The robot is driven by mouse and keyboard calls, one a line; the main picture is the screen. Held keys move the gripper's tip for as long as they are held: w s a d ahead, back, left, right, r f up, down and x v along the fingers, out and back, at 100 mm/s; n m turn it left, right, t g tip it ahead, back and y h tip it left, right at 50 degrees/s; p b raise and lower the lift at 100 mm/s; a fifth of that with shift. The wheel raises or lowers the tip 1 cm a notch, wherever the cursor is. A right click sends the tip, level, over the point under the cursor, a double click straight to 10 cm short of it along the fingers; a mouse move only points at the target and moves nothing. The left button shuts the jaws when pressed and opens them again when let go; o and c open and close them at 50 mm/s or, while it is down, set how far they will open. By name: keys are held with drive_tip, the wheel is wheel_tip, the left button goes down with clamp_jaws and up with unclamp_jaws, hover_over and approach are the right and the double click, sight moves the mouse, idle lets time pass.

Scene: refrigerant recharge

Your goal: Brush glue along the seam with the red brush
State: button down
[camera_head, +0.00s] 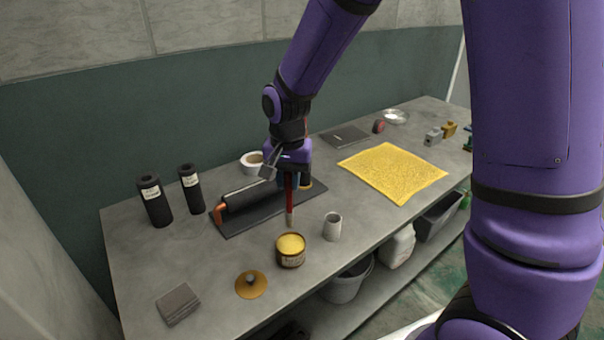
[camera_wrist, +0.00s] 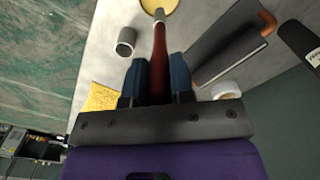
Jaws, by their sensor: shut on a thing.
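My gripper (camera_head: 289,180) is shut on the red brush (camera_head: 290,205) and holds it upright, bristles down, above the table. In the wrist view the red handle (camera_wrist: 159,62) runs between the two blue fingers (camera_wrist: 160,78). The brush tip is close to the open tin of yellow glue (camera_head: 291,250), just behind it in the head view; I cannot tell its exact height. A black foam-covered pipe (camera_head: 250,195) with copper ends lies on a dark mat (camera_head: 240,228). My gripper partly hides its right end. The seam shows as a pale line along the black sleeve in the wrist view (camera_wrist: 232,66).
The tin's lid (camera_head: 251,285) lies left of the tin, and a grey cup (camera_head: 332,226) stands to its right. Two black foam tubes (camera_head: 155,200) stand at the left. A white tape roll (camera_head: 252,163) is behind the pipe. A yellow cloth (camera_head: 393,172) lies at the right.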

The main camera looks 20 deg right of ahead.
sight(289, 211)
drive_tip(key=shift+f, duration=3.55)
drive_tip(key=shift+r, duration=0.1)
drive_tip(key=shift+r, duration=3.4)
drive_tip(key=shift+s, duration=0.15)
